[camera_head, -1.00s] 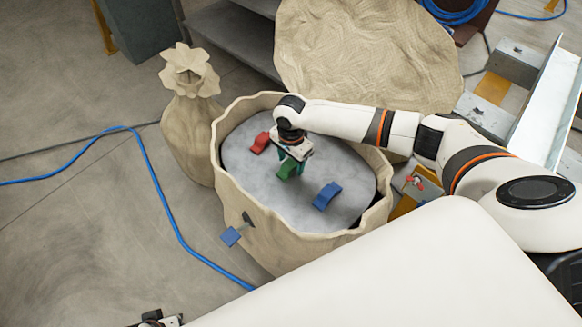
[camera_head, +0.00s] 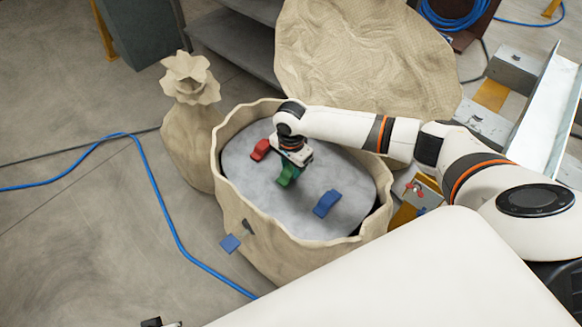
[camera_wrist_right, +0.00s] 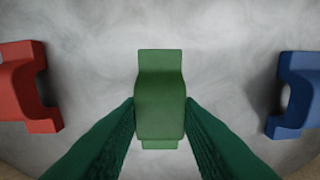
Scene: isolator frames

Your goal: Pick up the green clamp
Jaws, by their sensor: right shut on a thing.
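The green clamp (camera_head: 287,176) is on the grey round surface (camera_head: 250,190) inside the large tan sack-like container. In the right wrist view the green clamp (camera_wrist_right: 160,100) stands upright in the picture, centred between two dark green fingers. My right gripper (camera_head: 290,168) points down over it, and its fingers (camera_wrist_right: 160,115) are shut on the clamp's sides. Whether the clamp touches the surface I cannot tell. My left gripper (camera_head: 162,323) shows only as a small dark piece at the bottom edge, and its fingers are not visible.
A red clamp (camera_head: 261,149) lies left of the green one and a blue clamp (camera_head: 326,203) lies to the right. The container's wavy tan rim (camera_head: 222,150) surrounds the surface. A tied tan sack (camera_head: 190,130) stands to the left. A blue cable (camera_head: 160,205) runs over the floor.

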